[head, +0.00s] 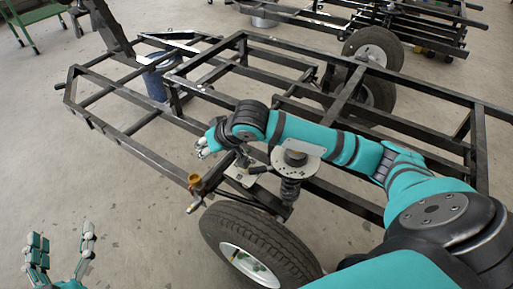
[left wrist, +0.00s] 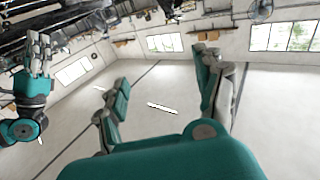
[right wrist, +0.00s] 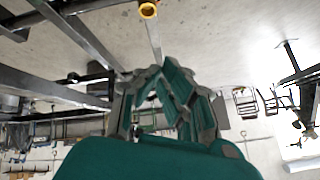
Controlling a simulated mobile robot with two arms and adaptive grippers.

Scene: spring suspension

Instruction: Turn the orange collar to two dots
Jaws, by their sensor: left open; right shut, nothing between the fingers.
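A small orange-yellow collar (head: 195,181) sits at the outer side of the frame, above the near wheel. It also shows as a ring at the top of the right wrist view (right wrist: 148,10). No dots on it can be made out. My right gripper (head: 204,147) is shut and empty, above and slightly right of the collar and apart from it. Its closed fingers show in the right wrist view (right wrist: 165,95). My left gripper (head: 62,250) is open and empty at the lower left, over bare floor, far from the collar. Its spread fingers show in the left wrist view (left wrist: 165,95).
A black tube frame (head: 130,150) spans the scene. A coil spring (head: 290,188) under a pale plate (head: 310,166) stands beside the near tyre (head: 225,225), under my right arm. A blue cylinder (head: 155,85) stands at the back left.

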